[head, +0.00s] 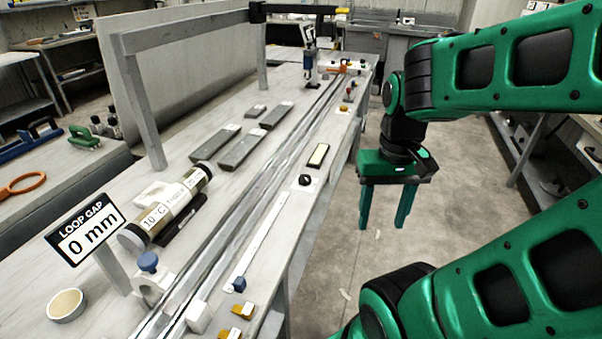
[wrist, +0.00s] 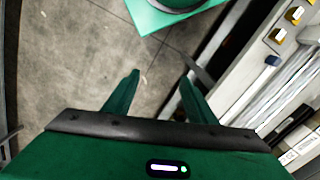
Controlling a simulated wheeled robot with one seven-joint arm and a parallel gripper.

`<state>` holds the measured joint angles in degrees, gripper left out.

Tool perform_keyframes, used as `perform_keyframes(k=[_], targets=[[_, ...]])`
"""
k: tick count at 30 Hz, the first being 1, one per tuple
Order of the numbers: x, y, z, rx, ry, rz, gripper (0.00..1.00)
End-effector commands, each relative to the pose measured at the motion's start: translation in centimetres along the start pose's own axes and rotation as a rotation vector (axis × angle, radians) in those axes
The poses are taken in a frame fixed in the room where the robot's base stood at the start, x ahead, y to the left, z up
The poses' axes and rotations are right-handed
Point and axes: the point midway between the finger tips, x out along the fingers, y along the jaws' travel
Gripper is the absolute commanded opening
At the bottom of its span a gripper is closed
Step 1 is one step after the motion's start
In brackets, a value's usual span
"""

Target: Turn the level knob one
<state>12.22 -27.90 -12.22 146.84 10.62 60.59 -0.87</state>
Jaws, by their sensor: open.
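A small black knob (head: 305,180) sits on a white plate on the bench's right side in the head view, beside a pale level vial (head: 318,155). It may be a level knob, but I cannot read any number on it. My gripper (head: 383,226) hangs over the floor to the right of the bench, apart from the knob, fingers pointing down. Its two fingers are spread with nothing between them. The wrist view also shows the open gripper (wrist: 160,76), with floor beyond the fingers.
The long bench (head: 222,120) carries metal rails, grey slabs and a "10 °C" tube (head: 170,205). A sign (head: 86,232) reads "LOOP GAP 0 mm". The floor around my gripper is clear.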

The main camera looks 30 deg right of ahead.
Motion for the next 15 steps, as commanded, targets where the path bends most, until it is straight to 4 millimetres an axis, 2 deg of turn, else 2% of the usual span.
perform_keyframes(k=[2, 5, 8, 15], targets=[[-0.6, 0.1, -0.4, -0.003, 0.014, -0.002, 0.52], [-1.4, -0.5, -2.6, -0.028, 0.015, 0.009, 0.52], [-2.3, -1.5, -6.1, -0.073, 0.016, 0.022, 0.52], [-3.3, -5.4, -16.4, -0.221, 0.021, 0.042, 0.52]])
